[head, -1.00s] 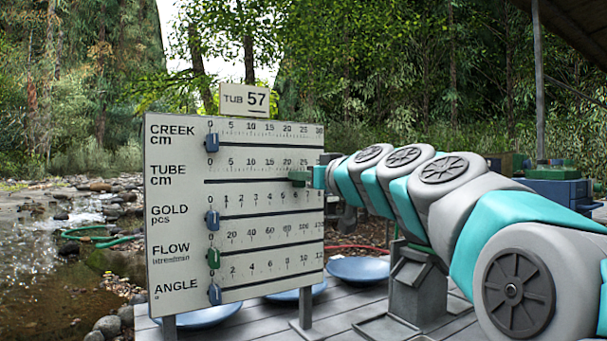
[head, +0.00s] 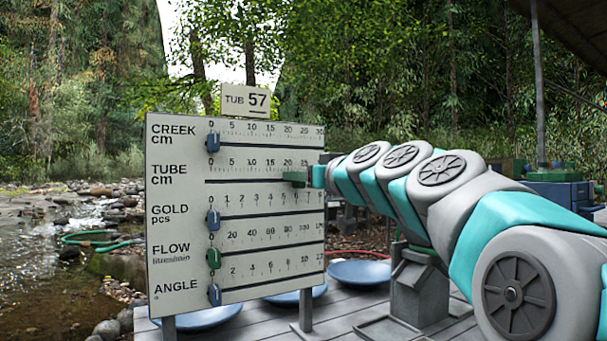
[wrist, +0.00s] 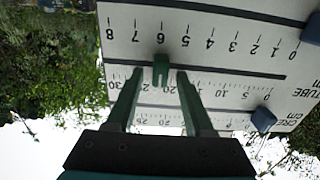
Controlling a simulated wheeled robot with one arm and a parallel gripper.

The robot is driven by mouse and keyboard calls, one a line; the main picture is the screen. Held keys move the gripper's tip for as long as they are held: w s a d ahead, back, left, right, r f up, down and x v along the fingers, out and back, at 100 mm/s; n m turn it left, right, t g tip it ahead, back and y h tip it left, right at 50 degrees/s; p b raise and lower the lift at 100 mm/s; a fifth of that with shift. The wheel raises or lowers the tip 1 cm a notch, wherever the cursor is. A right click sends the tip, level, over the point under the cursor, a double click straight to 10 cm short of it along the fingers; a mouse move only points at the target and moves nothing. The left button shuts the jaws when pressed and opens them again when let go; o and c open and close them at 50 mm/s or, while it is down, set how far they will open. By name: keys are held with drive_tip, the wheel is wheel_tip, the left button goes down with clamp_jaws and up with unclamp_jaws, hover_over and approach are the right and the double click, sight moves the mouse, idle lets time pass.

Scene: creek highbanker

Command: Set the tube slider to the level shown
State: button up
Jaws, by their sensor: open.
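The board (head: 164,229) has several labelled scales, each with a slot and slider. On its TUBE row, a green slider (wrist: 161,70) shows upside down in the wrist view, near the 20 mark as seen from there. My gripper (wrist: 160,73) is open, with one dark green finger on each side of this slider and a visible gap on both sides. In the head view my gripper (head: 297,179) is at the right part of the TUBE slot, and I cannot tell the slider apart from the fingers there.
Blue sliders sit at zero on CREEK (head: 213,142), GOLD (head: 213,220) and ANGLE (head: 214,295); a green slider sits at zero on FLOW (head: 213,258). Blue pans (head: 358,272) lie on the deck behind.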

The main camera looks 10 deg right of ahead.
drive_tip(key=shift+s, duration=0.1)
drive_tip(key=v, duration=0.7)
drive_tip(key=shift+s+d+b, duration=0.15)
drive_tip(key=shift+s+b, duration=0.1)
drive_tip(key=shift+b, duration=0.15)
